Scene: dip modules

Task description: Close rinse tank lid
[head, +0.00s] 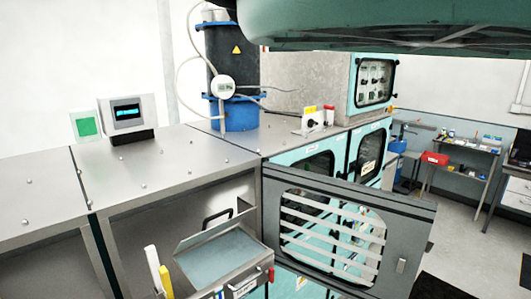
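A metal tank (262,275) stands in the lower middle, in front of the open bay of the steel cabinet. Its top shows a flat blue-grey surface (222,252); I cannot tell whether this is liquid or a panel. A metal plate with a black handle (217,217) rises at a slant behind that surface. It looks like a raised lid, but its hinge is not clear. My gripper is not in view. A large teal shape crosses the top right and looks like part of my own arm.
A grey windowed door (415,235) stands open to the right of the tank. A white strip (153,265) and a yellow strip (166,281) stand at its left. The steel counter (185,150) carries a blue-and-black cylinder (228,60) and a display unit (128,112). Free floor shows at right.

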